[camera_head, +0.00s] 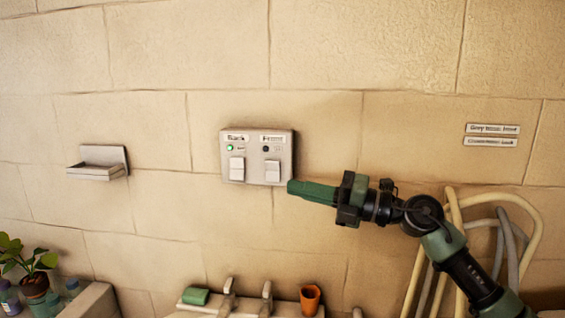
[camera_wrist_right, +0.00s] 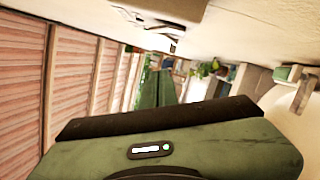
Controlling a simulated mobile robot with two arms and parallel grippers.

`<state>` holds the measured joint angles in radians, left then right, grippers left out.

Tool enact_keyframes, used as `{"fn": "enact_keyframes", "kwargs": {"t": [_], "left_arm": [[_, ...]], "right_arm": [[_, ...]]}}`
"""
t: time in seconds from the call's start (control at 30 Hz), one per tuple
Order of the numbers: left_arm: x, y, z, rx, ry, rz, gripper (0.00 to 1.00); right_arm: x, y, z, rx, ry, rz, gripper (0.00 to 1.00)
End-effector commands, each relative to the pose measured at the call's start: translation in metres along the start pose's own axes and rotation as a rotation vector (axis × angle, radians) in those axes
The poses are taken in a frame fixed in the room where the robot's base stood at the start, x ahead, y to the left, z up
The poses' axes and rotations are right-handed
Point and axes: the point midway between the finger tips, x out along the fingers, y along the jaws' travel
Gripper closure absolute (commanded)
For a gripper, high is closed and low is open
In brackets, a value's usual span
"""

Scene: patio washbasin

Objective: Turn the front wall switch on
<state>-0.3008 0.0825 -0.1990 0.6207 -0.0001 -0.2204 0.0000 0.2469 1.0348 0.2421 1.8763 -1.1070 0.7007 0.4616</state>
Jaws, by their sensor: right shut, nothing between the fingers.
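A pale switch box (camera_head: 256,174) is fixed to the wall in the middle of the head view. It has two white rockers under labels that seem to read "Back" and "Front". The front switch (camera_head: 272,172) is the right rocker, and the small lamp above it is dark. The back switch (camera_head: 237,169) is the left rocker, with a lit green lamp above it. My right gripper (camera_head: 291,187) is shut and empty, its green tip at the box's lower right corner; I cannot tell whether it touches. Its green fingers (camera_wrist_right: 155,90) also show in the right wrist view. My left gripper is out of view.
A wall soap shelf (camera_head: 95,172) is at left. Below stand taps (camera_head: 267,300), a green sponge (camera_head: 195,296) and an orange cup (camera_head: 310,299). Hoses (camera_head: 510,225) hang at right under two small labels (camera_head: 492,134). The wall around the box is clear.

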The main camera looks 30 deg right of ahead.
Motion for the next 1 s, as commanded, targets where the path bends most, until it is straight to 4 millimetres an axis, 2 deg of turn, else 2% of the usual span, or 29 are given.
{"fn": "enact_keyframes", "kwargs": {"t": [0.03, 0.23, 0.3, 0.5, 1.0], "left_arm": [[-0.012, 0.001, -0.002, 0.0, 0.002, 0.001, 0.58], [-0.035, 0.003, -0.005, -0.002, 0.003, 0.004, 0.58], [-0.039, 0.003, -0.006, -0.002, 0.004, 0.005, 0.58], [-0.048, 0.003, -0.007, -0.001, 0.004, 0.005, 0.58], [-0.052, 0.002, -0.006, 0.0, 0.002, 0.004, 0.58]], "right_arm": [[0.01, 0.007, 0.003, 0.003, -0.001, 0.005, 1.0], [0.05, 0.007, 0.003, 0.003, -0.001, 0.006, 1.0], [0.05, 0.005, 0.018, 0.005, -0.007, 0.004, 1.0], [0.055, 0.002, 0.036, 0.004, -0.003, 0.002, 1.0], [0.056, 0.001, 0.041, 0.01, 0.0, -0.002, 1.0]]}}
